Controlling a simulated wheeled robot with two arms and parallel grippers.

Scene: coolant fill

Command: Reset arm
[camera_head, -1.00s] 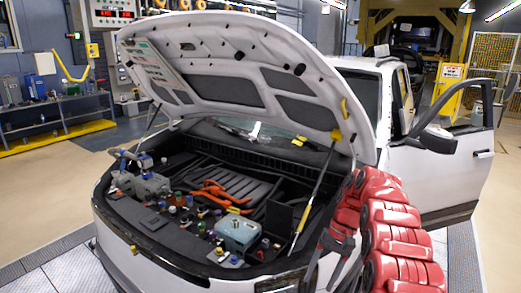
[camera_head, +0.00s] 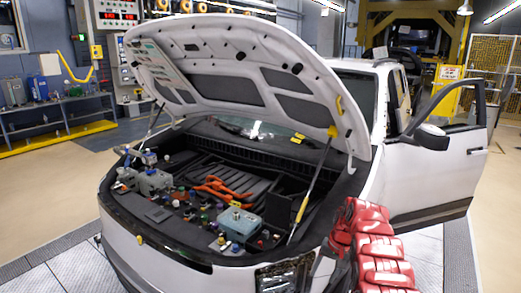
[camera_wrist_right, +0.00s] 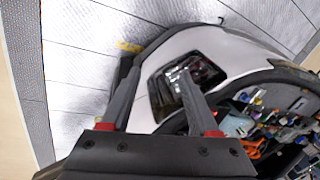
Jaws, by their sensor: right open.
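My right arm comes in at the lower right of the head view, in front of the car's front corner. My right gripper (camera_wrist_right: 158,95) shows in the right wrist view with its two dark fingers apart and nothing between them. Beyond the fingers is the car's headlight (camera_wrist_right: 187,80), with floor to the left. In the head view the gripper's tips are at the bottom edge by the headlight (camera_head: 285,277) and are hard to make out. My left gripper and arm do not show.
The white car (camera_head: 180,262) stands with its hood (camera_head: 235,75) propped up. The engine bay holds a light blue box (camera_head: 239,223), orange cables (camera_head: 220,187) and several coloured caps. The right-hand door (camera_head: 435,170) is open.

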